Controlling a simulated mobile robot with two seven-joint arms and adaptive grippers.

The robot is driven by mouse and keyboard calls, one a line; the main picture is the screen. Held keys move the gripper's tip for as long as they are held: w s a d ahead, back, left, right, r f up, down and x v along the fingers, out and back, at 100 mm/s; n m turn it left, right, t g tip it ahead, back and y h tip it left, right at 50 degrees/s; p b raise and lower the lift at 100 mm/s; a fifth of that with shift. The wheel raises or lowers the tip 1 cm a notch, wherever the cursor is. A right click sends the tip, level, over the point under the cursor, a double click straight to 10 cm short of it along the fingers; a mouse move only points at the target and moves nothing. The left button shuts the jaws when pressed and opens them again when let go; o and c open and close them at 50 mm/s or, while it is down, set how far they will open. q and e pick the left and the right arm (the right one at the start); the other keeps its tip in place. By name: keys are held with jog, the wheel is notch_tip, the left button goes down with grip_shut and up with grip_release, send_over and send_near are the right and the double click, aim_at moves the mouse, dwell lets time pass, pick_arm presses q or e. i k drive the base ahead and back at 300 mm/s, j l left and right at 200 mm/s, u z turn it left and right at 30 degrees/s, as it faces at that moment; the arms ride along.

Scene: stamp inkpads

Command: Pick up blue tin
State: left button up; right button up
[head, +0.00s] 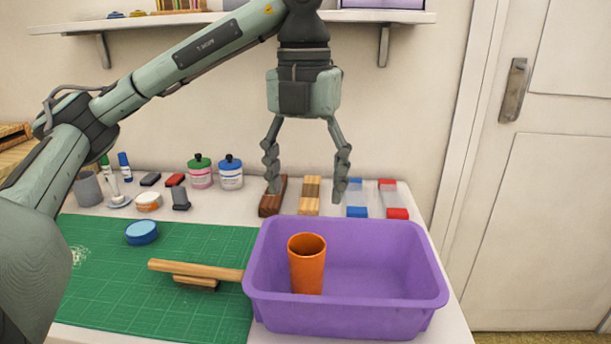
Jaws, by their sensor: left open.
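The blue tin (141,233) is a low round tin with a lighter blue lid. It lies flat near the back left of the green cutting mat (105,290). My left gripper (306,190) points down, open and empty, well to the right of the tin. Its fingers are spread in front of the wooden blocks at the back of the table. Nothing hides the tin. My right gripper is not in the head view.
A purple bin (400,310) holding an orange cup (307,262) stands front right. A wooden brush-like tool (200,271) lies beside it. Jars (231,176), markers and stamps line the back. A shelf (230,19) hangs above.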

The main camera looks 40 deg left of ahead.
aim_at(141, 232)
jog(key=u, duration=2.1)
